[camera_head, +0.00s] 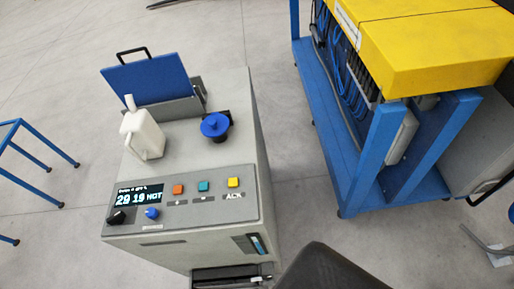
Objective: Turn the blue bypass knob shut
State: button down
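A small blue knob (152,213) sits on the sloped control panel (215,208) of a grey cabinet, below the lit display (138,196). A pale label under it is too small to read. A black knob (117,217) is just to its left. A larger round blue knob or cap (215,126) stands on the cabinet top, over a dark base. No label tells which blue part is the bypass, and the setting of either is not clear. My gripper's fingers are not in view; only a dark rounded shape, apparently part of me, shows at the bottom, apart from both blue parts.
The panel also has orange (178,189), teal (204,186) and yellow (234,183) buttons. A white jug (143,135) and an open blue lid (146,80) are on the cabinet top. A blue-framed cart (337,140) with yellow covers stands right. Floor lies clear between them.

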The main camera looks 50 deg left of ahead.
aim_at(152, 213)
jog(key=z, duration=0.85)
jog(key=k, duration=2.45)
jog(key=u, duration=1.3)
